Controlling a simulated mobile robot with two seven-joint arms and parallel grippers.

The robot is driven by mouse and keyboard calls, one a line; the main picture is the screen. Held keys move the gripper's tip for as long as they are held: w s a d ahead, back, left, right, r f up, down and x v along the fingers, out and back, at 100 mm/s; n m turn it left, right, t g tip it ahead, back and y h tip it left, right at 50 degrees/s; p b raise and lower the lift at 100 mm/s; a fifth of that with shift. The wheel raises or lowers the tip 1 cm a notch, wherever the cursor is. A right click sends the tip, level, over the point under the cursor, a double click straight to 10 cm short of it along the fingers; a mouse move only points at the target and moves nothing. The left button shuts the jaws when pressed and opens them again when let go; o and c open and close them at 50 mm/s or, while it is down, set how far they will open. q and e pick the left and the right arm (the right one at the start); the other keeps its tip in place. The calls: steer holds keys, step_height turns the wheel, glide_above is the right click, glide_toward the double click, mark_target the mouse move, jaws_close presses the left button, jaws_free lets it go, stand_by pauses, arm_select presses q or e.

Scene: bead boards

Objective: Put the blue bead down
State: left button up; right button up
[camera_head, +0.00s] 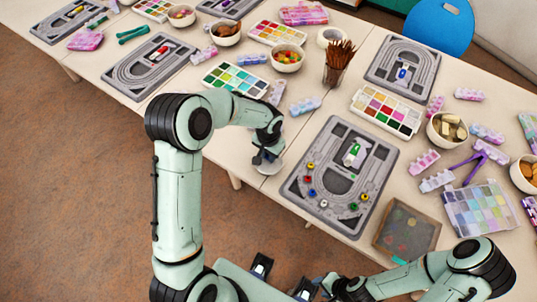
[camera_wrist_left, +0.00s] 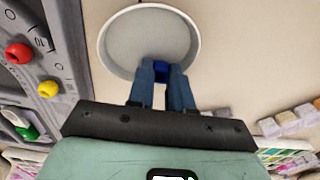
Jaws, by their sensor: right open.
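My left gripper (camera_wrist_left: 161,72) is shut on a small blue bead (camera_wrist_left: 160,69) that shows between its fingertips, over the inside of a white bowl (camera_wrist_left: 128,40). Whether the bead touches the bowl I cannot tell. In the head view my left gripper (camera_head: 264,157) hides the bead and is at the bowl (camera_head: 269,168), left of the near grey bead board (camera_head: 297,190). That board bears several coloured beads, such as a red bead (camera_head: 311,165), and a green-and-white item in its middle. My right gripper (camera_head: 332,284) is open near the bottom edge, partly hidden by its arm.
A dark-framed tray (camera_head: 380,243) lies right of the board. A paint palette (camera_head: 388,110), a cup of brown sticks (camera_head: 337,66) and a bowl of mixed beads (camera_head: 287,58) stand behind. Bare table shows around the white bowl.

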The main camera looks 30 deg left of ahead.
arm_select(q)
steer(key=shift+o, duration=0.4)
steer(key=shift+s+f, duration=0.55)
steer(key=shift+f, duration=0.25)
steer(key=shift+r, duration=0.35)
steer(key=shift+w+a+r+p, duration=0.1)
steer(key=shift+w+r+p, duration=0.1)
steer(key=shift+r+p, duration=0.4)
steer(key=r, duration=1.1)
steer(key=shift+w+r+p, duration=0.25)
steer(key=shift+r+p, duration=0.05)
steer(key=shift+r, duration=0.05)
arm_select(e)
steer(key=shift+w+r, duration=0.75)
steer(key=shift+r, duration=0.25)
